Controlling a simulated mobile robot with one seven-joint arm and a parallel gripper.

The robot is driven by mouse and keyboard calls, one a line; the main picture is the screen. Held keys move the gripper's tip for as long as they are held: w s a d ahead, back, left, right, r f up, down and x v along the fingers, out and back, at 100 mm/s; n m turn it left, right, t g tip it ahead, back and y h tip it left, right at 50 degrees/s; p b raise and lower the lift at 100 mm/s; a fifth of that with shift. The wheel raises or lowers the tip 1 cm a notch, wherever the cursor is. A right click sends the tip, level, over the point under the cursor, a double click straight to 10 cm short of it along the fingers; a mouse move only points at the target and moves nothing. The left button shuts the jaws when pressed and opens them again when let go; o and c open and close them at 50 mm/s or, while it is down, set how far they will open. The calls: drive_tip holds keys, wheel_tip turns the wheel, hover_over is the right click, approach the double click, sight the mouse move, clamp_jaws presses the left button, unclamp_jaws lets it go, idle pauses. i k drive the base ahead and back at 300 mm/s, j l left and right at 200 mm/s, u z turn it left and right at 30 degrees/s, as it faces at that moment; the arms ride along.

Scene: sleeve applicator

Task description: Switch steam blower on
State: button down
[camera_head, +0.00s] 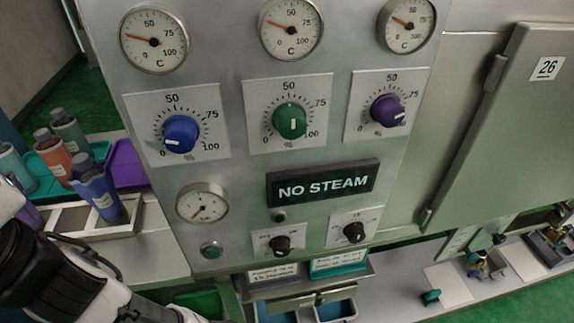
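The steel control panel (234,222) faces me. A dark sign (322,184) on it reads "NO STEAM". A green push button (211,251) sits low on the left, under a small gauge (202,203). Two small black knobs, left (281,245) and right (354,232), sit on white plates below the sign. Above are a blue knob (181,134), a green knob (290,121) and a purple knob (387,111) with percent scales. No legible label names the steam blower switch. My arm enters at the lower left, below and left of the panel; my gripper's fingertips cannot be made out.
Colored bottles (97,193) stand in and around trays at the left. A closed steel door (500,140) marked 26 is at the right. Labelled bins (338,264) sit under the panel. Valves (482,262) lie on the lower right bench. The panel's front looks unobstructed.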

sight(280, 246)
drive_tip(key=k+l+z, duration=0.65)
drive_tip(key=l, duration=0.3)
